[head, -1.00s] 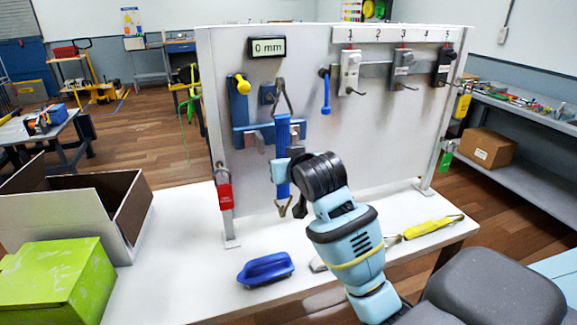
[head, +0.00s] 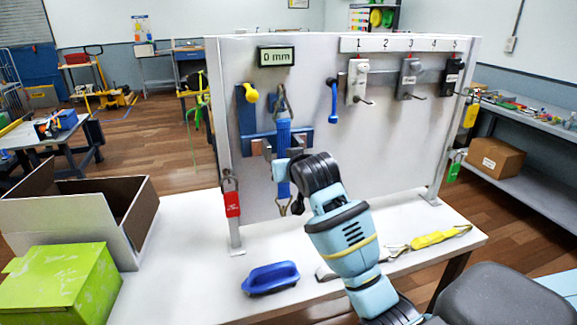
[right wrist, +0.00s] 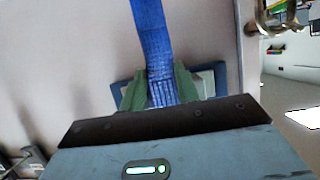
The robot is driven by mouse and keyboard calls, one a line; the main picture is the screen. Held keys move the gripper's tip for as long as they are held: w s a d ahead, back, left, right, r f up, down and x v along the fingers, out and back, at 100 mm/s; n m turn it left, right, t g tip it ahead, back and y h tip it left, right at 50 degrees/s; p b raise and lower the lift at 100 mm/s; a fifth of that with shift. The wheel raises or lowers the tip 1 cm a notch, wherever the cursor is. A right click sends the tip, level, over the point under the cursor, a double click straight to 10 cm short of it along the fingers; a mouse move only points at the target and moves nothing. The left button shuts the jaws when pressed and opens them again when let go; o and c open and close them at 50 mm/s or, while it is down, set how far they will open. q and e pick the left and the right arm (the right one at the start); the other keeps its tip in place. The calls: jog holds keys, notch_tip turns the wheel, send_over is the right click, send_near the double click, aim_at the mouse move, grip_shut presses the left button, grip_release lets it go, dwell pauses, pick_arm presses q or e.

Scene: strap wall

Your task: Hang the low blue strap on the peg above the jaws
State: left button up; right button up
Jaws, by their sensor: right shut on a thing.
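The blue strap (head: 284,135) hangs upright in front of the white board, with a metal ring (head: 282,97) at its top and a hook (head: 284,206) at its bottom. My right gripper (head: 283,170) is shut on its lower part; in the right wrist view the green fingers (right wrist: 160,90) pinch the blue webbing (right wrist: 152,35) from both sides. The jaws (head: 257,146) on their blue frame are partly hidden behind the strap. The top ring overlaps the small blue peg mount above the jaws; I cannot tell whether it is around the peg. My left gripper is not in view.
A display (head: 276,56) reads 0 mm. A yellow-ended peg (head: 251,94) is left, a blue handle (head: 333,102) right. A red tag (head: 232,204) hangs on the left post. A blue handled block (head: 270,278) and yellow strap (head: 440,237) lie on the table.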

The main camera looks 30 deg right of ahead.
jog(key=shift+w+d+f, duration=0.1)
jog(key=shift+w+f, duration=0.25)
jog(key=shift+w, duration=0.05)
dwell(0.6)
jog(key=o, duration=1.2)
jog(key=shift+f, duration=0.2)
jog(key=shift+o, duration=0.2)
jog(key=v, duration=0.8)
jog(key=shift+w, duration=0.1)
